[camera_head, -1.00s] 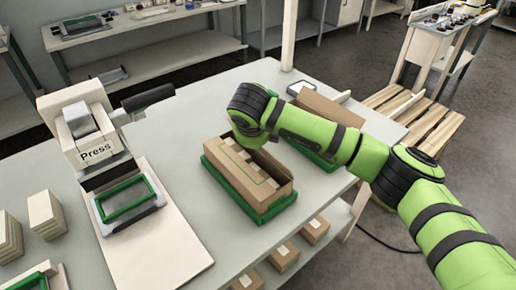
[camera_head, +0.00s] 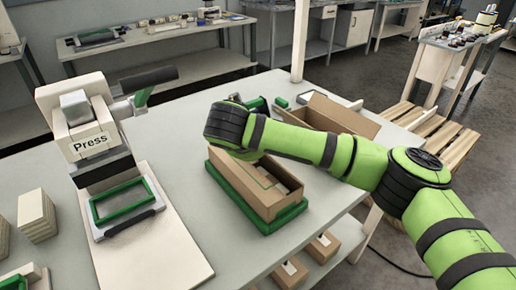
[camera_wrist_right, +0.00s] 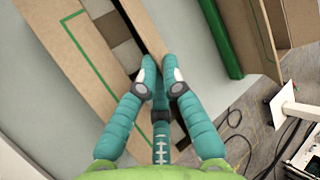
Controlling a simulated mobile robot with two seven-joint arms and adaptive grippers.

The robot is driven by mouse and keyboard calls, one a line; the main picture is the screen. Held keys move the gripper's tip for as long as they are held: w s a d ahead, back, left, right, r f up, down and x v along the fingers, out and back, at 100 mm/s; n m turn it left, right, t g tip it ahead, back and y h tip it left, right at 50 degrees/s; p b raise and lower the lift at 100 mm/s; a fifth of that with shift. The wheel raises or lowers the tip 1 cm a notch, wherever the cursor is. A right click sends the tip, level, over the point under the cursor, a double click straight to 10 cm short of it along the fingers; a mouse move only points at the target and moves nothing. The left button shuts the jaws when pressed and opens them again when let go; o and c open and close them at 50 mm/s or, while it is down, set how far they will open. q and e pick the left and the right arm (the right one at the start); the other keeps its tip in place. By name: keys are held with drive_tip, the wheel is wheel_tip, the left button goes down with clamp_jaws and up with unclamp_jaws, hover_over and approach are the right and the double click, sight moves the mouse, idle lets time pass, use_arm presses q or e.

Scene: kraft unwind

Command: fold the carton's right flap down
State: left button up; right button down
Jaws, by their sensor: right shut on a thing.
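The brown carton (camera_head: 272,203) stands in a green tray (camera_head: 276,226) on the table. In the right wrist view, a wide flap with a green line (camera_wrist_right: 75,50) lies over part of the carton's top, beside an opening with grey and dark contents (camera_wrist_right: 122,48). The right flap (camera_wrist_right: 143,27) shows as a narrow brown strip along the opening. My right gripper (camera_wrist_right: 162,75) has its teal fingers closed together at the end of this strip, shut on the flap. In the head view the fingers are hidden behind my right wrist. My left gripper is in neither view.
A press (camera_head: 95,135) with a green frame (camera_head: 122,200) stands at left, beside stacked blocks (camera_head: 37,215). Boxes (camera_head: 322,248) sit on a shelf below. The table between press and carton is clear.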

drive_tip(key=c, duration=1.4)
unclamp_jaws()
drive_tip(key=shift+o, duration=0.2)
drive_tip(key=v, duration=1.2)
